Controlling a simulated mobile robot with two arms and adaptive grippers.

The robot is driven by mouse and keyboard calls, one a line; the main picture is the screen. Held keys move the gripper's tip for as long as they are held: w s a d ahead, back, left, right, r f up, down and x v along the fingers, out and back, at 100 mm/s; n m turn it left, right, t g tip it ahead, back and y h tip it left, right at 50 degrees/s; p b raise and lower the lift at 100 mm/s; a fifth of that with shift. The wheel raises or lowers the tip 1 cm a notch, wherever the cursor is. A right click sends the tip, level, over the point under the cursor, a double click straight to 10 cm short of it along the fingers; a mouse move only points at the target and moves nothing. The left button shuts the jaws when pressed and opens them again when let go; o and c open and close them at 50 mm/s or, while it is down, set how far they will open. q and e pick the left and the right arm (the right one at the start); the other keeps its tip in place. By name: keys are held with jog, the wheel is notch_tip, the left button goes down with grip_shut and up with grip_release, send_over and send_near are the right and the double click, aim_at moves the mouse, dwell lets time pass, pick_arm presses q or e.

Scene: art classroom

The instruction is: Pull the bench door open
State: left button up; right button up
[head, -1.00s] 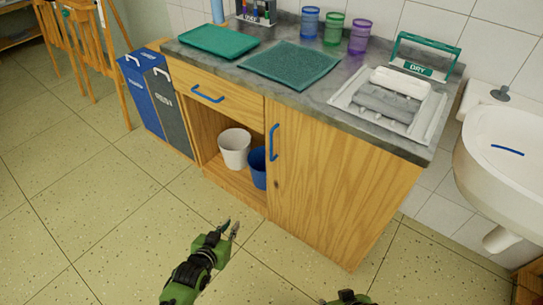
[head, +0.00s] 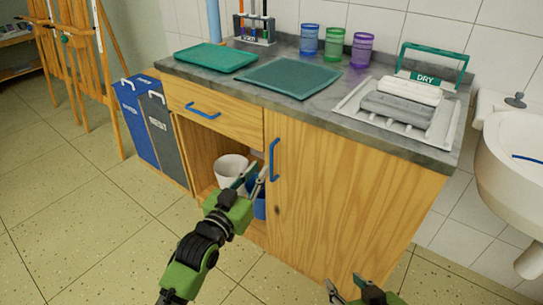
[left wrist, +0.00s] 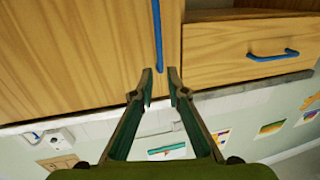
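The bench door (head: 335,195) is a light wood panel on the right half of the bench, and it is shut. Its blue upright bar handle (head: 274,159) is near the door's left edge. My left gripper (head: 256,174) is open and empty, just left of the handle's lower half in the head view. In the left wrist view the handle (left wrist: 157,25) lies ahead, lined up with the gap between the open fingertips (left wrist: 160,74); contact cannot be told. My right gripper (head: 345,281) is open and empty, low in front of the door, partly cut off by the frame's bottom edge.
Left of the door are a drawer (head: 212,106) with a blue handle and an open bay holding a white bucket (head: 230,168) and a blue bucket (head: 260,208). Blue and grey bins (head: 135,120) stand at left, a sink (head: 515,165) at right. Floor is clear in front.

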aim_at(271, 154)
pick_arm(q)
jog(key=b+x, duration=0.2)
jog(key=x, duration=0.6)
jog(key=shift+w+d+f, duration=0.1)
jog(key=shift+w, duration=0.1)
jog(key=shift+w+d, duration=0.15)
jog(key=shift+w, duration=0.1)
pick_arm(e)
jog(key=w+a+r+t+y, duration=0.2)
jog(key=w+r+t, duration=0.4)
jog(key=r, duration=0.5)
jog(key=shift+w+a+r+t, duration=0.25)
jog(key=shift+w+a+t, duration=0.15)
jog(key=shift+a, duration=0.25)
pick_arm(q)
grip_shut()
